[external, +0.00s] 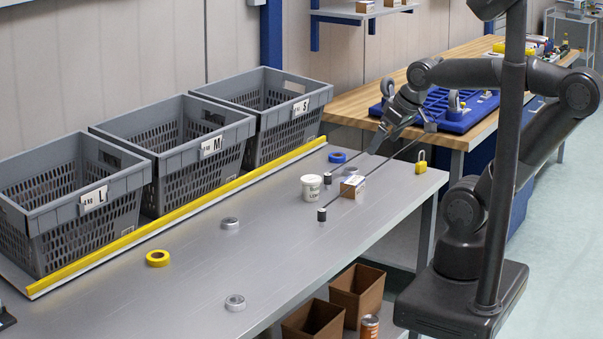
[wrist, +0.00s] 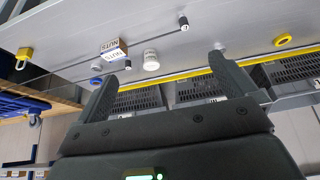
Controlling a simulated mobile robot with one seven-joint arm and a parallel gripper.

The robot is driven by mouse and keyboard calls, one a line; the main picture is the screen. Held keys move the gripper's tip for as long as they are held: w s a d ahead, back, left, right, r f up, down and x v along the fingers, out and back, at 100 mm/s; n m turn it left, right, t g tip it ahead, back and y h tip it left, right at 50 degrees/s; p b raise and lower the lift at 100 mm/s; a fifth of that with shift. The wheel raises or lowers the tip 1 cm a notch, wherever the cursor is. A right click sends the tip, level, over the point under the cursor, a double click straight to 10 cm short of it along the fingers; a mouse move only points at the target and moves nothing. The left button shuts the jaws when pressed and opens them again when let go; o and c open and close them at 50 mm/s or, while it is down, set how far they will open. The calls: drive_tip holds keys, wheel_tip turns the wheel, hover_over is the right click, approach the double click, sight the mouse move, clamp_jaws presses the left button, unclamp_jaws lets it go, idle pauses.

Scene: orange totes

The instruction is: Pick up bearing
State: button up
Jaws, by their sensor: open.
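One silver ring-shaped bearing (external: 235,302) lies flat near the front edge of the grey table in the external view. A second, similar silver ring (external: 230,222) lies farther back, near the middle of the table. In the wrist view one silver ring (wrist: 219,46) shows just past the tip of a finger. My gripper (external: 403,138) is open and empty, raised above the right end of the table, well to the right of both rings. Its two spread fingers also show in the wrist view (wrist: 163,67), with nothing between them.
A yellow ring (external: 157,258), blue ring (external: 337,157), white tub (external: 311,187), nuts box (external: 352,187) and yellow padlock (external: 421,162) are on the table. Thin dark rods end in black caps (external: 321,214) near the tub. Grey bins (external: 205,150) line the back behind a yellow strip.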

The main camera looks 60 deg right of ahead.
drive_tip(key=c, duration=0.7)
drive_tip(key=shift+w, duration=0.1)
drive_tip(key=n+g+y, duration=0.2)
drive_tip(key=n, duration=0.3)
hover_over(230, 221)
drive_tip(key=s+d, duration=0.1)
drive_tip(key=s, duration=0.2)
wheel_tip(230, 221, down, 18)
drive_tip(key=shift+w+r, duration=0.1)
drive_tip(key=shift+r, duration=0.15)
drive_tip(key=shift+t, duration=0.3)
drive_tip(key=shift+d+x, duration=0.1)
drive_tip(key=shift+x, duration=1.3)
drive_tip(key=shift+d+x, duration=0.15)
drive_tip(key=shift+x, duration=1.3)
